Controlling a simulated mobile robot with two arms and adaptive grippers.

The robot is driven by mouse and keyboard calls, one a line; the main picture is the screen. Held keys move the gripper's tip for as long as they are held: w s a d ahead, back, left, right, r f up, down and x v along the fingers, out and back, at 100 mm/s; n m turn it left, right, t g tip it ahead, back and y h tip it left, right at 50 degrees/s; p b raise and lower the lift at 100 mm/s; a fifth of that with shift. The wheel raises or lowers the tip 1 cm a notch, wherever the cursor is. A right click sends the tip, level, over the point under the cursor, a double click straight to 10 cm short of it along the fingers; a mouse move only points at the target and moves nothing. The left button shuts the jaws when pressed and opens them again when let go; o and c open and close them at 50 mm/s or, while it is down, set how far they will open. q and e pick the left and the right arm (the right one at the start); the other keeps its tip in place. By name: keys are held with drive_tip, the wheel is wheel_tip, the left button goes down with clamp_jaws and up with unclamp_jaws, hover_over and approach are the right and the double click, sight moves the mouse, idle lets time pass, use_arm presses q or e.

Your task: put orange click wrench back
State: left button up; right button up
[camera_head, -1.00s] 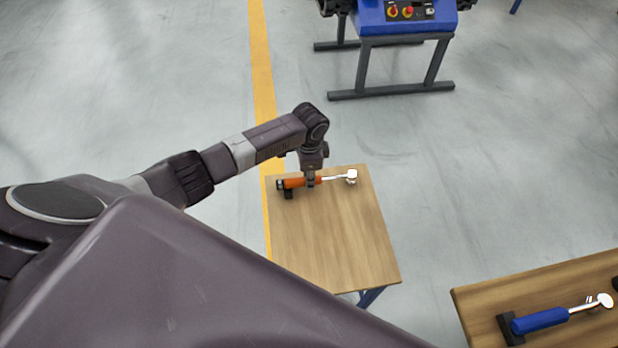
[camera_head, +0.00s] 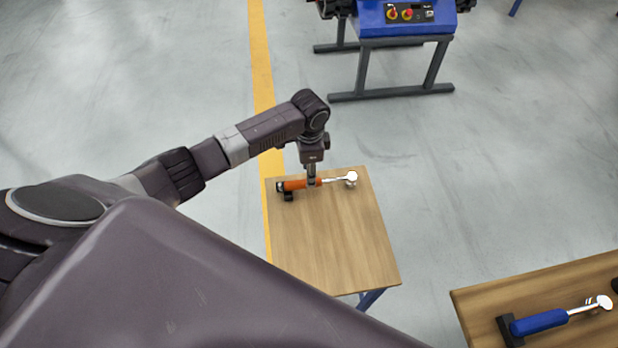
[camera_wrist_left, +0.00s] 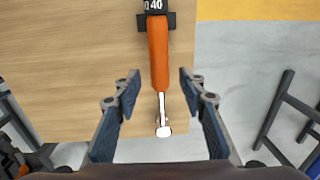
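The orange click wrench (camera_head: 298,184) lies across the far end of a small wooden table (camera_head: 335,245), its dark end resting on a black holder (camera_head: 288,195) at the left and its silver head (camera_head: 350,179) at the right. In the left wrist view the orange handle (camera_wrist_left: 158,55) runs down the middle, with its end in the black holder (camera_wrist_left: 141,22). My left gripper (camera_head: 312,183) is over the wrench; in the wrist view its fingers (camera_wrist_left: 157,85) are spread wide on either side of it, touching nothing. My right gripper is not in view.
A second wooden table (camera_head: 470,305) at the lower right bears a blue wrench (camera_head: 540,321) on a black holder. A blue machine (camera_head: 405,22) on grey legs stands at the back. Grey floor with a yellow line lies between.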

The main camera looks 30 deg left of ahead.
use_arm(q)
wheel_tip(320, 180, up, 7)
drive_tip(key=shift+s, duration=0.2)
drive_tip(key=shift+d, duration=0.1)
idle(0.5)
